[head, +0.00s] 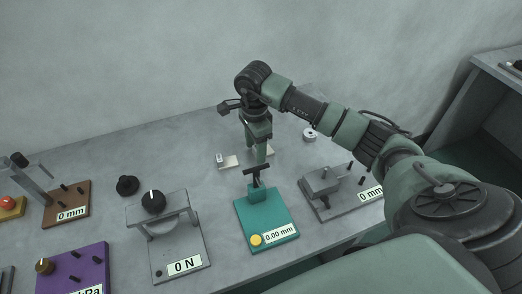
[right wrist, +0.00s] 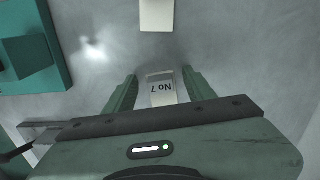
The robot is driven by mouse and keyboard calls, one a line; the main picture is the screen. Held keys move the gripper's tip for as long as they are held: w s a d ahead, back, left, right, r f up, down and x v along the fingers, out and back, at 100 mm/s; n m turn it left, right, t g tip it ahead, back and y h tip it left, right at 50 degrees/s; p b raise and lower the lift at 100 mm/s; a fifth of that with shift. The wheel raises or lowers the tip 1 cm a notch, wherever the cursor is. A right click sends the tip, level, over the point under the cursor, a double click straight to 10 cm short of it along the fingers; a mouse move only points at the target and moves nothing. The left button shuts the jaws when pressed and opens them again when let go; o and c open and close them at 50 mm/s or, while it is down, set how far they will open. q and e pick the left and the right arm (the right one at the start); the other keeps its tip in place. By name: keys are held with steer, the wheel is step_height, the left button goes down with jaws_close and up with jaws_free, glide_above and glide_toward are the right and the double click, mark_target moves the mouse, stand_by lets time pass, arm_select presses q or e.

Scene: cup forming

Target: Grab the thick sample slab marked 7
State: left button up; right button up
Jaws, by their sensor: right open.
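The slab marked No 7 (right wrist: 162,88) lies flat on the grey table in the right wrist view, its label upside down. My right gripper (right wrist: 160,90) is open, with one green finger on each side of the slab and a visible gap at each side. In the head view my right gripper (head: 258,148) points down over the table, and its fingers partly hide the pale slab there. I cannot tell whether the fingertips have reached the slab's height. My left gripper is not in view.
Another pale slab (head: 228,162) lies just left of the gripper. A teal gauge (head: 265,222) reading 0.00 mm stands in front, with a grey device (head: 330,188) to its right. A white ring (head: 309,134) lies behind right. A 0 N press (head: 170,245) stands left.

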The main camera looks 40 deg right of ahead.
jaws_close()
steer(key=shift+r, duration=0.15)
